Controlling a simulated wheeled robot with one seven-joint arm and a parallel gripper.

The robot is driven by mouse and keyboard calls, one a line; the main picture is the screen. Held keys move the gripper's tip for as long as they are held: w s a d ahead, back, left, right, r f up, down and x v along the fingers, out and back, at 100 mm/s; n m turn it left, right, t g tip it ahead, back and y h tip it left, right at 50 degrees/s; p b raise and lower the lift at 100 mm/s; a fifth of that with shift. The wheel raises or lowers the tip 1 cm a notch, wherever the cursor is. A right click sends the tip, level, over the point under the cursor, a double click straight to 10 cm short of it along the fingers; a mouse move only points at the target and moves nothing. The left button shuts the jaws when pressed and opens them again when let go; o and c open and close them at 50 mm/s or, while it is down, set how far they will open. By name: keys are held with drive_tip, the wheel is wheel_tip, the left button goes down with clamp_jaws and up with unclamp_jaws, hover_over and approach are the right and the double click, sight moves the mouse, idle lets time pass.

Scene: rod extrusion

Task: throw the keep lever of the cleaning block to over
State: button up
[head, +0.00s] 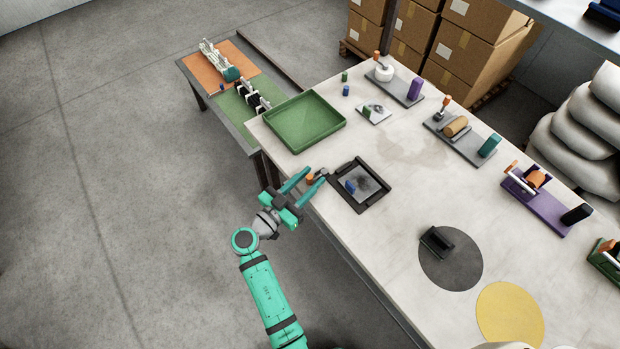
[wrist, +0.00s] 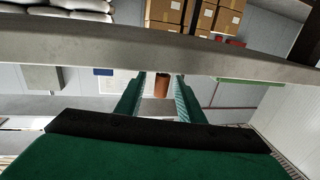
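My gripper (head: 313,178) is at the table's near edge, left of the black-framed tray. Its two teal fingers are apart. A small orange knob (head: 310,179) shows between the fingertips, with a grey piece beside it at the table edge. In the wrist view the orange-brown knob (wrist: 161,85) stands between the fingers (wrist: 160,95), with gaps on both sides. This knob may be the keep lever's handle; the frames do not show which thing is the cleaning block. The lever's pivot and its position cannot be made out.
The black-framed tray (head: 335,197) holds a blue piece. A green tray (head: 270,129) lies at the table's left end. Fixtures with orange levers stand along the far side: a grey plate (head: 404,92), another grey plate (head: 467,146) and a purple plate (head: 541,208).

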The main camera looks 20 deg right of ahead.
drive_tip(key=shift+w+d, duration=0.1)
drive_tip(key=shift+d, duration=0.05)
clamp_jaws()
drive_tip(key=shift+t, duration=0.3)
